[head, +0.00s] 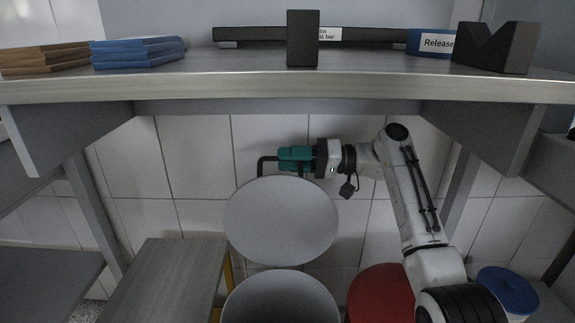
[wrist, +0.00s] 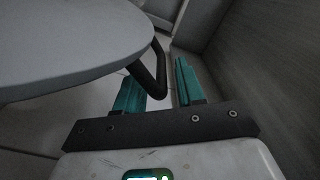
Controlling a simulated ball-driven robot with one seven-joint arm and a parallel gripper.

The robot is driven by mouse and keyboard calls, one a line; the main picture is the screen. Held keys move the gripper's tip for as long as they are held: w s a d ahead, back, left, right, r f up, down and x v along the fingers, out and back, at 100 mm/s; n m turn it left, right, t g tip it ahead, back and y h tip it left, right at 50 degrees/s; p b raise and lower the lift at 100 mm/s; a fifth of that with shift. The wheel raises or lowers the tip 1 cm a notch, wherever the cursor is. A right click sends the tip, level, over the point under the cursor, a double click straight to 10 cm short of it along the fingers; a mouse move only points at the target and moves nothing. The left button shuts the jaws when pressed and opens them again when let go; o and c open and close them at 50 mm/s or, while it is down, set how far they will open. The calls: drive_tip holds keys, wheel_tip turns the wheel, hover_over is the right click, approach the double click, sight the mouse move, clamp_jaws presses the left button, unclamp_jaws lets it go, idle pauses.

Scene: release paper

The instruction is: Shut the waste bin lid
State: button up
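The waste bin (head: 280,303) stands on the floor below the shelf, with its mouth open. Its round grey lid (head: 280,222) is raised and tilted up behind the mouth. The lid fills the upper left of the wrist view (wrist: 70,40). A black bent bar (head: 264,163) shows at the lid's upper edge, and also in the wrist view (wrist: 154,76). My gripper (head: 283,158) is just above the lid's far edge, beside the bar. Its teal fingers stand apart in the wrist view (wrist: 157,72), with the bar's bend seen between them; I cannot tell whether they touch it.
A shelf (head: 280,87) crosses above, bearing blue and brown stacks and black blocks. A red round lid (head: 381,296) and a blue one (head: 507,289) are at the right. A grey bench (head: 165,280) stands left of the bin. A tiled wall (head: 190,150) is behind.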

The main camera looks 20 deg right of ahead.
drive_tip(key=shift+w+a, duration=0.15)
drive_tip(key=shift+a, duration=0.3)
drive_tip(key=shift+c, duration=0.3)
clamp_jaws()
